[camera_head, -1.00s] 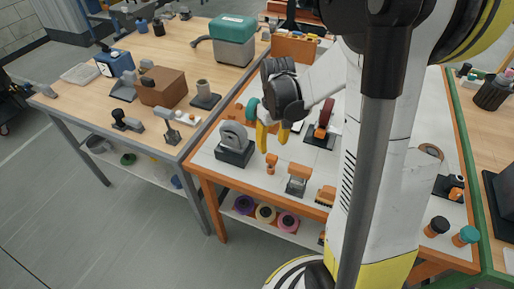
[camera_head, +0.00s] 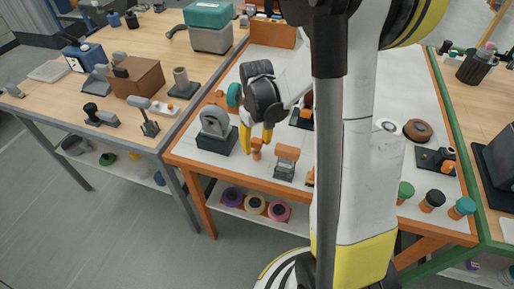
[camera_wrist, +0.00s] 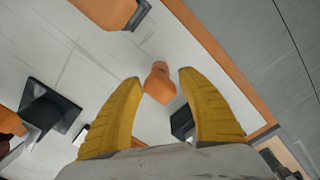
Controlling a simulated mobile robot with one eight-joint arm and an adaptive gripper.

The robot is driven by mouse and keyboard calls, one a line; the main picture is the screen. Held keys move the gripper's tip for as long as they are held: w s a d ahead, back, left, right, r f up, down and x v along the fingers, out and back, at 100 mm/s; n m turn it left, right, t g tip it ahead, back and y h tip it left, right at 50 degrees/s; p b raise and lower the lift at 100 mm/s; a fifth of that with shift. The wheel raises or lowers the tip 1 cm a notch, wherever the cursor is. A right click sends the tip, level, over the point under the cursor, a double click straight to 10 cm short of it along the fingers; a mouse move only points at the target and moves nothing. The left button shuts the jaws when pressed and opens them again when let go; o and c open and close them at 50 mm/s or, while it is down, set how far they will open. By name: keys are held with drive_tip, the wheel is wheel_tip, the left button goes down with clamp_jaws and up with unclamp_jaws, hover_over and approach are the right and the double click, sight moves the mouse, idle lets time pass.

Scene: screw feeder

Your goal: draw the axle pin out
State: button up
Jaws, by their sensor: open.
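My gripper (camera_head: 257,143) is open, with its two yellow fingers pointing down over the white-topped table. A small orange upright piece (camera_head: 256,154) stands near the table's front edge, just under the fingertips. In the wrist view this orange piece (camera_wrist: 160,86) shows in the gap between the fingers (camera_wrist: 160,77), with no clear contact. A grey rounded wheel-like part on a dark block (camera_head: 216,137) stands just left of the gripper. I cannot tell for sure which piece is the axle pin; no label shows.
A grey block with an orange top (camera_head: 286,162) stands close to the right of the orange piece. A dark stand with a red part (camera_head: 304,112) is behind. Several capped jars, including a green-capped one (camera_head: 405,192), line the front right. My arm hides the table's middle.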

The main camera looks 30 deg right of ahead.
drive_tip(key=shift+r, duration=0.1)
clamp_jaws()
drive_tip(key=shift+r+p, duration=0.45)
drive_tip(key=shift+r, duration=0.15)
idle(0.5)
drive_tip(key=shift+r+p, duration=2.15)
drive_tip(key=shift+r, duration=0.8)
